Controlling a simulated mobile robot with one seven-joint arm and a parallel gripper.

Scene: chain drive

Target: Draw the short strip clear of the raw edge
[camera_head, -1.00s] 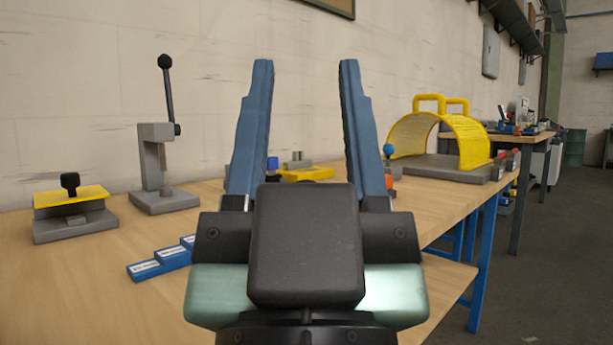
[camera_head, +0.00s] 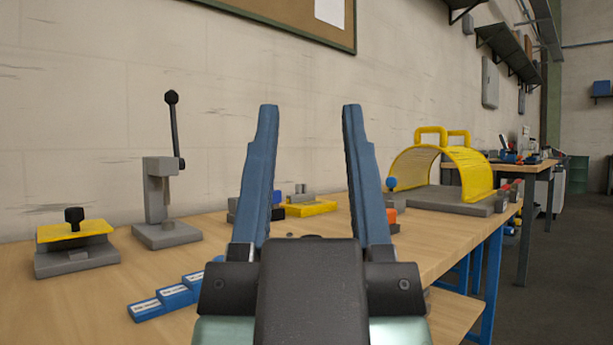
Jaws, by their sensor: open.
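My gripper (camera_head: 310,108) is in the middle foreground, pointing up and away from the camera. Its two long blue fingers stand wide apart with nothing between them that they touch. Behind the fingers is the wooden workbench (camera_head: 215,250). I cannot make out a short strip or a raw edge in this view. The gripper body and fingers hide part of the bench top.
Blue labelled blocks (camera_head: 172,295) lie left of my gripper. A yellow-topped fixture (camera_head: 75,234) and a lever press (camera_head: 160,190) stand further left. Small parts, including a yellow-based one (camera_head: 308,209), sit behind the fingers. A yellow guard (camera_head: 466,168) stands at right.

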